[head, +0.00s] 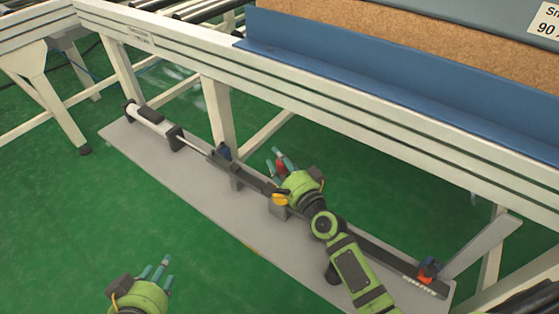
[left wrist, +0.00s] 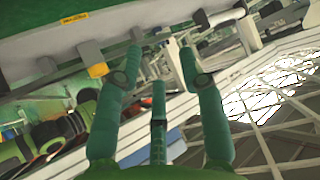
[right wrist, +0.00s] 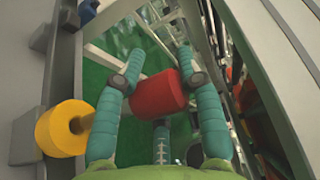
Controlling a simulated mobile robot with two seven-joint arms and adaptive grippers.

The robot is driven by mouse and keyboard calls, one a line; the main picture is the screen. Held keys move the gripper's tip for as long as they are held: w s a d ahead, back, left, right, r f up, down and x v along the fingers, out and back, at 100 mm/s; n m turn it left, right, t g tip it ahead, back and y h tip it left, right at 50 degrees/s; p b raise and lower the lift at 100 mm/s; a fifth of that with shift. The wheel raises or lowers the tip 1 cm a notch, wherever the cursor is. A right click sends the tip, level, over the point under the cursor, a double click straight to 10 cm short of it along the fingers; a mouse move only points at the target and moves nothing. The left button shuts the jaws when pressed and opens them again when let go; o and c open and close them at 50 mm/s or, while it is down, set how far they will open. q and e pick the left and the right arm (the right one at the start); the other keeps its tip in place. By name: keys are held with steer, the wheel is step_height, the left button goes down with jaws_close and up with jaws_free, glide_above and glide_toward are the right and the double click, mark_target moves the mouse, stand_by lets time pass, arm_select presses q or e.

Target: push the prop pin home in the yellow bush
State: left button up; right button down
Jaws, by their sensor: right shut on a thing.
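A red cylindrical grip (right wrist: 158,95), which looks like the head of the prop pin, is held between the fingers of my right gripper (right wrist: 160,62). The red also shows at the hand in the head view (head: 282,168). The yellow bush (right wrist: 62,130) is left of the fingers in the right wrist view and just below the hand in the head view (head: 279,199).
A dark bar with a white cylinder (head: 148,114) lies along a grey plate (head: 210,203). A red and blue fitting (head: 428,270) sits at the bar's right end. The white conveyor frame (head: 330,110) runs above and behind. The green floor (head: 60,220) at the left is clear.

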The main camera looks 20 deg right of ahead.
arm_select(q)
steer(key=shift+s+a+f+g, duration=0.3)
steer(key=shift+s+f+g, duration=0.3)
steer(key=shift+f, duration=0.2)
steer(key=shift+w, duration=0.1)
steer(key=shift+w+d+r+t, duration=0.25)
steer(key=shift+w+r+t, duration=0.15)
steer(key=shift+r+t, duration=0.15)
arm_select(e)
steer(key=shift+f, duration=0.1)
arm_select(q)
steer(key=shift+w+d+r+t+h+b, duration=0.2)
steer(key=shift+w+d+r+t, duration=0.1)
steer(key=shift+w+r+t, duration=0.25)
steer(key=shift+w+d+r+t+h+b, duration=0.1)
steer(key=shift+w+d+r+t+b, duration=0.15)
steer(key=shift+r, duration=0.35)
arm_select(e)
steer(key=shift+f, duration=0.25)
arm_select(q)
steer(key=shift+w+d+r+t, duration=0.25)
steer(key=shift+w+r+t, duration=0.15)
steer(key=shift+r, duration=0.25)
arm_select(e)
steer(key=shift+f, duration=0.1)
